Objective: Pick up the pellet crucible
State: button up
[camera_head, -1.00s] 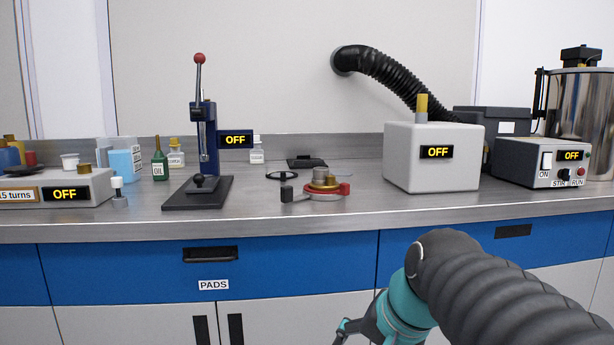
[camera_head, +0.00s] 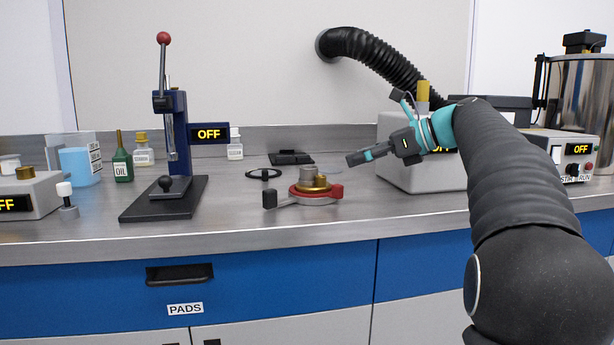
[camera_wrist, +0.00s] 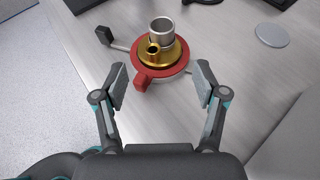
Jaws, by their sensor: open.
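A small silver open-topped cup (camera_wrist: 162,30), which may be the pellet crucible, stands upright at the far side of a brass piece (camera_wrist: 163,54) in the wrist view. In the head view the cup (camera_head: 308,172) is partly hidden behind the brass piece. The brass piece sits on a round red-rimmed stand (camera_head: 300,196) with a red tab and a dark block on an arm. My gripper (camera_wrist: 165,82) is open and empty, with the red tab just ahead between its fingertips. In the head view my gripper (camera_head: 369,155) is above and right of the stand.
A blue lever press (camera_head: 174,150) stands left of the stand. A grey box (camera_head: 395,172) with a hose is behind my gripper. A black ring (camera_head: 264,174) and a flat grey disc (camera_wrist: 271,35) lie nearby. The counter front is clear.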

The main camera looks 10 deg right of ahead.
aim_at(316, 171)
jog(key=x, duration=0.8)
jog(key=shift+b, duration=0.4)
jog(key=shift+w+r+x, duration=0.1)
jog(key=shift+r+x, duration=0.05)
jog(key=shift+x, duration=1.2)
jog(key=shift+w+r+x, duration=0.15)
jog(key=shift+r+x, duration=0.05)
jog(key=shift+x, duration=1.15)
jog(key=shift+c, duration=0.2)
jog(key=c, duration=1.2)
